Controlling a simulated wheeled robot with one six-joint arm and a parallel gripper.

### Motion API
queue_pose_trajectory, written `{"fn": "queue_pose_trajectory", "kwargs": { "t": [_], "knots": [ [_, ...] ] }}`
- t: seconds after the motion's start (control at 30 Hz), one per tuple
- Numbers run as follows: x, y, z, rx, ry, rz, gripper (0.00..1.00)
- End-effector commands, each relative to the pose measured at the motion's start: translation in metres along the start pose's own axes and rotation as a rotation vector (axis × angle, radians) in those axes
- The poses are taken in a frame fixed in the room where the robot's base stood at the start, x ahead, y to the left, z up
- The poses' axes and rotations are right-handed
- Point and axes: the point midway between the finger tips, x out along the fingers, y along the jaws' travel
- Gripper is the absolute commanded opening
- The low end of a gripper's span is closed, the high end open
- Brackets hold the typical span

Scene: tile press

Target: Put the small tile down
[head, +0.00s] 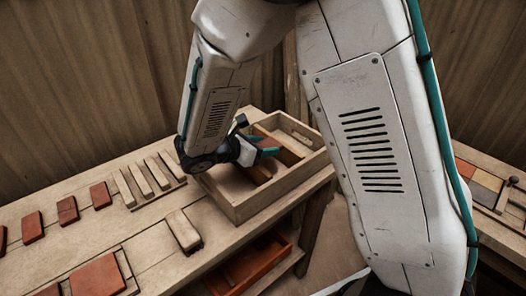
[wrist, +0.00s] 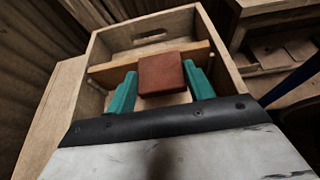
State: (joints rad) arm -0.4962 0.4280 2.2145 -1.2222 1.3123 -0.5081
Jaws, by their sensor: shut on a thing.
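The small tile (wrist: 162,74) is red-brown and square. In the wrist view it sits between the two teal fingers of my gripper (wrist: 161,86), which is shut on it. The tile overlaps the wooden divider of an open box in this view. In the head view my gripper (head: 268,152) points into that wooden box (head: 275,197), with its fingers over the box's inside. The tile is hard to make out there. I cannot tell whether it touches the box floor.
The box stands at the right end of a wooden bench (head: 150,235). Several red tiles (head: 67,210) and a rack of pale bars (head: 143,181) lie to the left. A pale block (head: 183,230) lies near the box. Another table with coloured tiles (head: 485,180) is at right.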

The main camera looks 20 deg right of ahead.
Motion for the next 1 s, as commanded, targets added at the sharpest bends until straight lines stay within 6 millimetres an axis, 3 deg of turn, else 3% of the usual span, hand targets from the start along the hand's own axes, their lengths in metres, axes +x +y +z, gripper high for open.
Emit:
{"fn": "queue_pose_trajectory", "kwargs": {
  "t": [0.17,0.87,0.9,0.97,1.0],
  "knots": [
    [0.008,-0.001,-0.020,-0.001,-0.001,-0.001,0.28],
    [0.012,0.000,-0.031,0.000,0.000,0.000,0.28],
    [0.012,0.000,-0.031,0.000,0.000,0.000,0.55],
    [0.012,0.000,-0.030,0.000,0.000,0.000,0.72],
    [0.012,0.000,-0.030,0.000,0.000,0.000,0.74]
  ]
}}
